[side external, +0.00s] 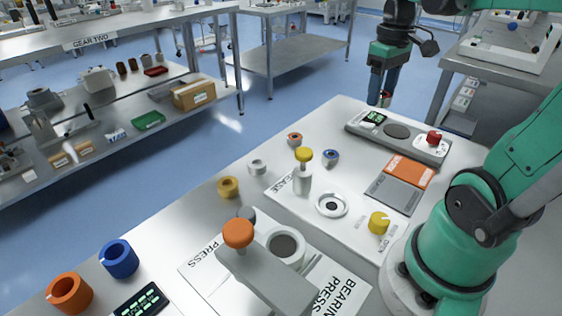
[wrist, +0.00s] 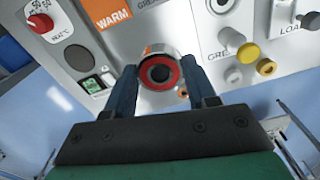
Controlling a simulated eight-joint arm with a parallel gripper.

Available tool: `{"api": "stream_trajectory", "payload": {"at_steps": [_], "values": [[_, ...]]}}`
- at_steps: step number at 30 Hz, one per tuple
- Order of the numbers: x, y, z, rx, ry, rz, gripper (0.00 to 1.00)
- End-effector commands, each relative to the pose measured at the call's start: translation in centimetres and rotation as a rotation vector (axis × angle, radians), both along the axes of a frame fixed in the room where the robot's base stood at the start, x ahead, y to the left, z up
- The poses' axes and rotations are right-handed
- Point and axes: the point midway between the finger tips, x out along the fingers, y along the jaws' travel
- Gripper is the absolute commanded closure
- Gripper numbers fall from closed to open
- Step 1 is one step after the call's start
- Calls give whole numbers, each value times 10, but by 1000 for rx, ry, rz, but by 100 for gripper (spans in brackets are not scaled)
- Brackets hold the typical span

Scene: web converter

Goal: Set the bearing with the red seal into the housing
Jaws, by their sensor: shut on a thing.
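My gripper (side external: 381,93) is at the upper right of the side view, raised beyond the far end of the white bench. It is shut on the bearing with the red seal (wrist: 176,72). In the wrist view the bearing sits between the two fingertips, its red ring and dark bore facing the camera. In the side view it shows only as a small reddish shape between the fingers. A pale round part with a dark bore (side external: 286,244), probably the housing, stands on the bearing press panel near the front. It appears empty and is far from my gripper.
An orange-knobbed lever (side external: 238,233) stands beside the press. A blue-ringed bearing (side external: 331,157), an orange-ringed one (side external: 295,139), a yellow-knobbed post (side external: 304,157) and a grease ring (side external: 331,203) occupy the bench middle. The warmer unit (side external: 398,131) is at the far end. Orange and blue sleeves stand front left.

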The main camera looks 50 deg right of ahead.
Motion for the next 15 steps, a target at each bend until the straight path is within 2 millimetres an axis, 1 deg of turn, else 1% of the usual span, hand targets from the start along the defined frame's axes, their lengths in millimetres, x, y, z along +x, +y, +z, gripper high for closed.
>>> {"api": "stream_trajectory", "payload": {"at_steps": [1,3,5,8,11,14,15], "values": [[0,0,7,0,0,0,100],[0,0,14,0,0,0,100],[1,0,17,0,0,3,100],[6,7,19,0,0,32,100],[17,25,14,0,0,106,100],[32,56,3,0,0,224,100],[37,71,-3,0,0,280,100]]}}
